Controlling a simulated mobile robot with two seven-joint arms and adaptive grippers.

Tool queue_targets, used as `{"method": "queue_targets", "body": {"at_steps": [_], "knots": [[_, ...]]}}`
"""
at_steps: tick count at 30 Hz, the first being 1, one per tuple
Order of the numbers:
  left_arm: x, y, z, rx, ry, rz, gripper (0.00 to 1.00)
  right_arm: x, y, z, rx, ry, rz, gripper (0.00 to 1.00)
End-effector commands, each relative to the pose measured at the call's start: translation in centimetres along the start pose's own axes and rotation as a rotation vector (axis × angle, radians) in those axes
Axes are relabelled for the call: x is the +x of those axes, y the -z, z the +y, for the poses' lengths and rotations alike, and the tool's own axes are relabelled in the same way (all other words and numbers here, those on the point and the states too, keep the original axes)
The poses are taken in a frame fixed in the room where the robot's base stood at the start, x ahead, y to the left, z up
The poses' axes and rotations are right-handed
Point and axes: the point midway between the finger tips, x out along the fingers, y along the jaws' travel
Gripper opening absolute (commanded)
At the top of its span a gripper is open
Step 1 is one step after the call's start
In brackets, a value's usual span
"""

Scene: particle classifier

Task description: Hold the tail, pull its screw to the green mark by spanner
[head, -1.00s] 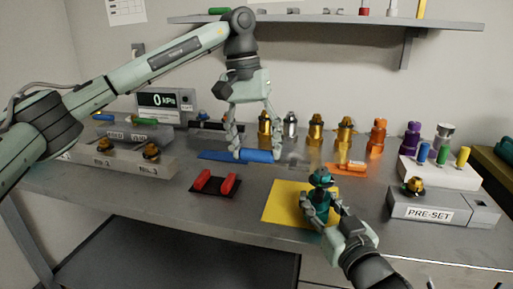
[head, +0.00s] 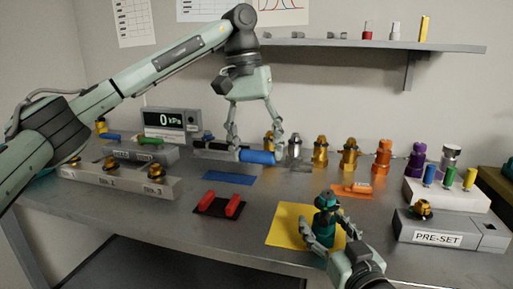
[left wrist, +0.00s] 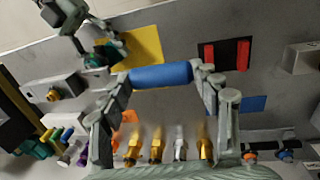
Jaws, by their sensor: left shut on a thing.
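My left gripper (head: 257,145) is shut on a blue cylinder (head: 258,157), probably the spanner's handle, and holds it above the bench near the blue mat (head: 228,177). In the left wrist view the blue cylinder (left wrist: 160,75) lies across between the fingers. A teal upright piece with a dark top, likely the tail (head: 324,222), stands at the yellow mat (head: 289,225). My right gripper (head: 333,236) has its fingers around its sides and appears shut on it. I cannot make out the screw or a green mark on it.
A black pad with red blocks (head: 219,205) lies left of the yellow mat. Gold, silver, orange and purple fittings stand in a row behind. The PRE-SET block (head: 452,232) is at the right. A gauge (head: 172,121) reads 0 kPa.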

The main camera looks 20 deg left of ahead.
Motion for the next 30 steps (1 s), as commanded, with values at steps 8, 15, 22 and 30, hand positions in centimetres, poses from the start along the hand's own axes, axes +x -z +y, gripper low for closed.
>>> {"method": "queue_targets", "body": {"at_steps": [8, 15, 22, 30], "knots": [[0.0, 0.0, 0.0, 0.000, -0.001, 0.001, 0.03, -0.2, 0.0, 0.0, 0.000, 0.000, 0.000, 0.64], [0.0, 0.0, 0.0, 0.000, -0.001, 0.001, 0.03, -3.6, -0.1, 0.0, 0.000, 0.001, -0.002, 0.64], [0.0, 0.0, 0.0, 0.000, -0.001, 0.001, 0.03, -8.6, -0.1, 0.0, 0.001, 0.000, -0.002, 0.64], [0.0, 0.0, 0.0, 0.000, -0.001, 0.001, 0.03, -11.8, 0.0, 0.0, 0.000, 0.000, -0.001, 0.64]]}}
